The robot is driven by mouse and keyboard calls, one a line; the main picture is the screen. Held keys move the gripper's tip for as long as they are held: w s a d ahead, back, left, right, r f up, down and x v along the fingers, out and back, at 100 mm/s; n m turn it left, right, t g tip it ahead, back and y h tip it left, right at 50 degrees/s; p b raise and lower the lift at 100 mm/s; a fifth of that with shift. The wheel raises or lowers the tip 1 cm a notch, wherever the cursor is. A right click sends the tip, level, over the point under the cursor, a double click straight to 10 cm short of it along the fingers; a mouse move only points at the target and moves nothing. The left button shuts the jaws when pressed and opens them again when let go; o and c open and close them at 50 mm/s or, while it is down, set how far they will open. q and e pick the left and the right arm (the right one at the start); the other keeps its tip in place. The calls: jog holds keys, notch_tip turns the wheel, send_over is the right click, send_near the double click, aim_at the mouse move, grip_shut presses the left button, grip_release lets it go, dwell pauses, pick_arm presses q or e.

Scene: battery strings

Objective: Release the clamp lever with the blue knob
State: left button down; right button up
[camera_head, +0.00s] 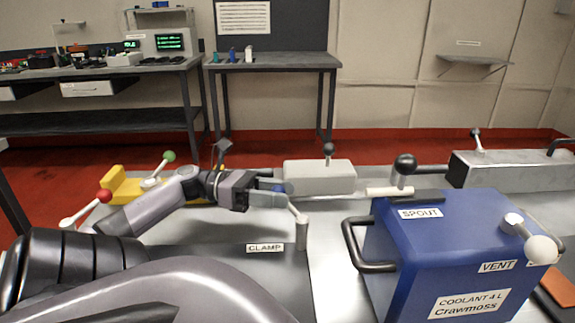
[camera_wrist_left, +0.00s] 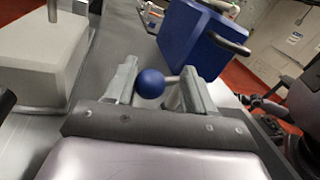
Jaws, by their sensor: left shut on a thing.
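The clamp lever (camera_head: 297,212) is a thin light rod rising from a short metal post (camera_head: 302,234) beside the CLAMP label (camera_head: 265,248). Its blue knob (camera_wrist_left: 149,83) is between the fingers of my left gripper (camera_wrist_left: 163,82) in the left wrist view. In the head view my left gripper (camera_head: 275,195) reaches in from the left at the lever's top and is shut on the blue knob, which is mostly hidden there. My right gripper is not in view.
A blue coolant tank (camera_head: 440,240) with a black handle stands close on the right. Levers with a red knob (camera_head: 104,196) and a green knob (camera_head: 169,156) are at the left. A pale box (camera_head: 318,177) with a dark knob lies behind the gripper.

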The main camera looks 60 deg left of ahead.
pick_arm(q)
jog(key=shift+w+r, duration=0.1)
jog(key=shift+w, duration=0.05)
jog(key=c, duration=0.5)
grip_release()
jog(key=shift+d, duration=0.1)
jog(key=shift+o, duration=0.5)
jog(key=shift+w+d, duration=0.1)
jog(key=shift+w, duration=0.1)
jog(key=shift+s, duration=0.1)
jog(key=v, duration=0.7)
